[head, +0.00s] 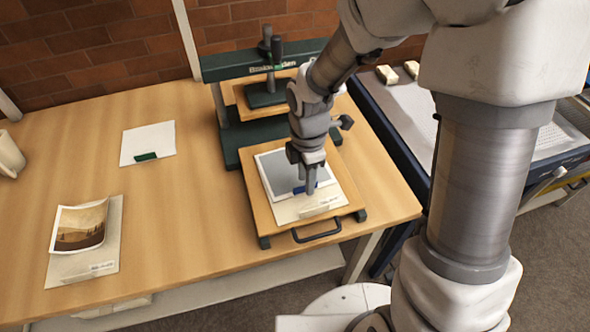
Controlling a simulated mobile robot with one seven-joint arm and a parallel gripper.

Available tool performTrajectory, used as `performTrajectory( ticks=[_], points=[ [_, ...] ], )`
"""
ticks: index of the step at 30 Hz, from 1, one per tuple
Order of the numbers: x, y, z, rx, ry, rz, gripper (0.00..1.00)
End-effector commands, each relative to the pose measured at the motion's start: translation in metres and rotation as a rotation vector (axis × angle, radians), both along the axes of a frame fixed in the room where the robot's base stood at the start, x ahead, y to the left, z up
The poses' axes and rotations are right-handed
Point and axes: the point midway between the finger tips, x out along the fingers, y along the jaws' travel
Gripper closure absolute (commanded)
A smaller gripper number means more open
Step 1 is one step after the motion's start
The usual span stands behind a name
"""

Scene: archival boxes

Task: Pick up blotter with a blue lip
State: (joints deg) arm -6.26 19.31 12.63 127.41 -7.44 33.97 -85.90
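A blue lip (299,190) shows at the front edge of a flat stack on the pull-out wooden board (262,215) of the green press. A grey sheet with a pale border (277,170) lies there above a cream card (290,212) with a small label. I cannot tell which layer the lip belongs to. My gripper (310,190) points down at the lip, over the stack. Its fingers partly hide the lip, and I cannot tell whether they are open, shut or touching it. A white blotter (148,140) with a green lip lies apart on the table.
The green press frame (228,70) stands behind the board, with a handle (318,232) in front. A curled photo (80,226) on a cream folder (103,255) lies at left. The wooden table (190,215) is clear between. A grey-topped unit (410,115) stands right.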

Motion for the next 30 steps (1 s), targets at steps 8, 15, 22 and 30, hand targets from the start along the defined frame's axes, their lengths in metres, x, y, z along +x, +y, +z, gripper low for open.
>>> performTrajectory(
  ticks=[8, 15, 22, 30],
  points=[
    [0.0003, -0.0001, -0.0117, 0.0, -0.001, -0.001, 0.6],
    [0.0002, -0.0001, -0.0115, 0.0, -0.001, -0.001, 0.89],
    [0.0002, 0.0, -0.0114, 0.0, -0.001, 0.0, 1.0],
    [0.0002, -0.0001, -0.0113, 0.0, -0.001, 0.0, 1.0]
  ],
)
